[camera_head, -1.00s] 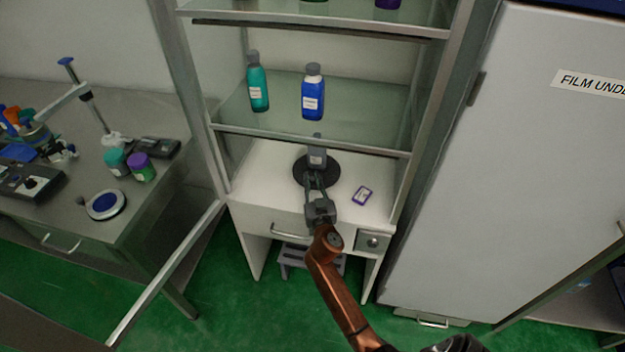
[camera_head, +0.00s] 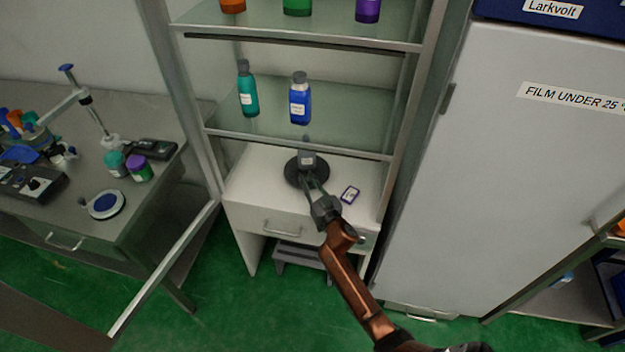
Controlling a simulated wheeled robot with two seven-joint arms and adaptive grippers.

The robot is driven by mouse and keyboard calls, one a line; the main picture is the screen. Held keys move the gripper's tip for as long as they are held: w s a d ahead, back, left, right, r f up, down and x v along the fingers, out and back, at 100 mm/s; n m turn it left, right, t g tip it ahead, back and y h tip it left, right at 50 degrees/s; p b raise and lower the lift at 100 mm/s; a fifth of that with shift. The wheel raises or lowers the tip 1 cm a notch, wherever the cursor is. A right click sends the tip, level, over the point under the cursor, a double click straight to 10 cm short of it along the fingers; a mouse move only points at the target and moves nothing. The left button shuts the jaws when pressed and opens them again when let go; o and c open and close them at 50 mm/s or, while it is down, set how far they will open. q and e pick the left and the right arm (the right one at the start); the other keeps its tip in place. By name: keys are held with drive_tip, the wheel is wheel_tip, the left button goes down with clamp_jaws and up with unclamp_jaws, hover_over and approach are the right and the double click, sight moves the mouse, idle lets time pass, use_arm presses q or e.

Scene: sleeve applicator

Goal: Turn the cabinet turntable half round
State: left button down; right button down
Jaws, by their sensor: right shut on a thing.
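The cabinet turntable is a round black disc (camera_head: 292,178) on the white lower shelf of the open cabinet. A grey bottle with a dark cap (camera_head: 308,157) stands upright on it. My right gripper (camera_head: 312,183) reaches over the near edge of the disc, just in front of the bottle. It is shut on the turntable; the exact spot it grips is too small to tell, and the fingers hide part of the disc. My left gripper is not in view.
A teal bottle (camera_head: 248,92) and a blue bottle (camera_head: 299,100) stand on the glass shelf above. The open cabinet door (camera_head: 165,270) stands out at the left.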

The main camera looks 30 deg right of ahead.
drive_tip(key=c, duration=1.8)
unclamp_jaws()
drive_tip(key=s, duration=1.2)
drive_tip(key=shift+a, duration=0.25)
